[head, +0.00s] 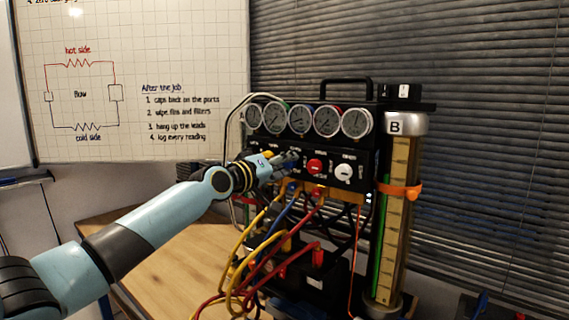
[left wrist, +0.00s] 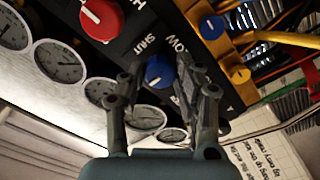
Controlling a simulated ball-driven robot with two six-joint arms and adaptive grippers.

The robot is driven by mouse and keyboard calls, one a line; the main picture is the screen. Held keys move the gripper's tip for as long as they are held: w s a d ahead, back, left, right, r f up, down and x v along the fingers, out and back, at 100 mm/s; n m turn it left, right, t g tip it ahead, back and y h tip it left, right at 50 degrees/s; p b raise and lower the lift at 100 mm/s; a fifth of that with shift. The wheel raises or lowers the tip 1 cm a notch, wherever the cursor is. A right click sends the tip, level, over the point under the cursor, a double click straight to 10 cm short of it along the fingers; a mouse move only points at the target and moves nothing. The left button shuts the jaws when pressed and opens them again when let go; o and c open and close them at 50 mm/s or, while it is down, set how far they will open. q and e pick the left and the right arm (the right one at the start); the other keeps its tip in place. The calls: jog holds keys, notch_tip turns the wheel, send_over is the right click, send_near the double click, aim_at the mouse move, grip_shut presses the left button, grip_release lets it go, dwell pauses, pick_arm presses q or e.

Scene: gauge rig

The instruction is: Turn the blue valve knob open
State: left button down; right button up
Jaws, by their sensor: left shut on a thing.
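The blue valve knob (left wrist: 159,73) sits on the black front panel of the gauge rig and shows between my left gripper's fingers in the left wrist view. My left gripper (left wrist: 160,82) is shut on this knob, one finger on each side. In the head view my left gripper (head: 290,160) reaches the panel from the left and mostly hides the knob. Panel lettering, including "SHUT", shows near the knob in the left wrist view. My right gripper is in neither view.
A red knob (head: 315,167) and a white knob (head: 343,172) sit to the right on the same panel. Several round gauges (head: 300,120) line the top. Yellow, blue and red hoses (head: 272,247) hang below. A tall cylinder marked B (head: 398,215) stands at right. The wooden table (head: 170,262) has bare space at left.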

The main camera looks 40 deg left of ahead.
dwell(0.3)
pick_arm(q)
jog(key=c, duration=0.9)
grip_release()
jog(key=shift+c, duration=0.2)
jog(key=s, duration=0.7)
jog(key=shift+s+a, duration=0.2)
jog(key=shift+a, duration=0.15)
jog(key=shift+f, duration=0.1)
